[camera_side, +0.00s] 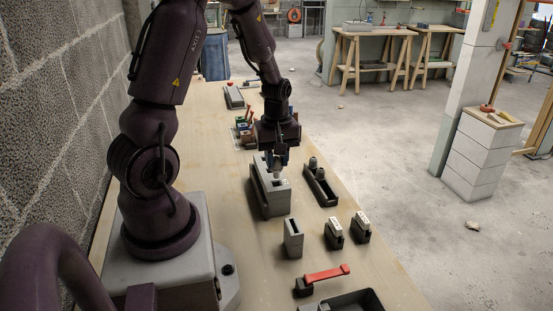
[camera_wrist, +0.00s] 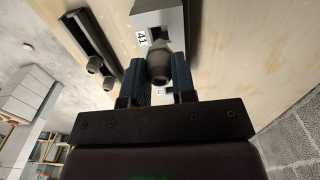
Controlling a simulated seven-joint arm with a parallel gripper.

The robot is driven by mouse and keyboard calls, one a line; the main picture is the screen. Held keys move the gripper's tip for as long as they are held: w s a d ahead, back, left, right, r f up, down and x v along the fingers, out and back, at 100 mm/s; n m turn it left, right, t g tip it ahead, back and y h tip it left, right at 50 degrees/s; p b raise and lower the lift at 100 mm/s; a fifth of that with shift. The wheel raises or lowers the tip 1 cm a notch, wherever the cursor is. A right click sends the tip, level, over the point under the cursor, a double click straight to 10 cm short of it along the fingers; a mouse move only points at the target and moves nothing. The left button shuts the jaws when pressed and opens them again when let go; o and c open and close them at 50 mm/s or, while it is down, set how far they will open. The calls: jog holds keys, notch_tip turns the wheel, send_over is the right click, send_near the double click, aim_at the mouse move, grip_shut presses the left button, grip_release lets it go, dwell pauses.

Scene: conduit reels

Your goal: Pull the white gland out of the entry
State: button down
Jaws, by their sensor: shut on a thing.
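My gripper (camera_side: 277,157) points down over the grey entry block (camera_side: 262,195) in the side view. The gland (camera_side: 276,172) sits between the fingertips at the top of the block and looks pale there. In the wrist view my blue-padded gripper (camera_wrist: 160,68) is shut on the gland (camera_wrist: 157,72), which looks grey in the shade. The block (camera_wrist: 172,20) lies right behind it, with a label reading 41. The gland's lower end is hidden, so I cannot tell how deep it sits in the entry.
A dark tray (camera_side: 323,192) with dark glands stands right of the block. A small grey slotted block (camera_side: 292,240), two labelled dark blocks (camera_side: 334,235) (camera_side: 361,228), a red-handled tool (camera_side: 325,274) and a black bin (camera_side: 357,303) are nearer. Coloured items (camera_side: 243,128) stand behind.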

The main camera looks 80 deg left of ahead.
jog(key=shift+r, duration=0.2)
jog(key=shift+r, duration=1.2)
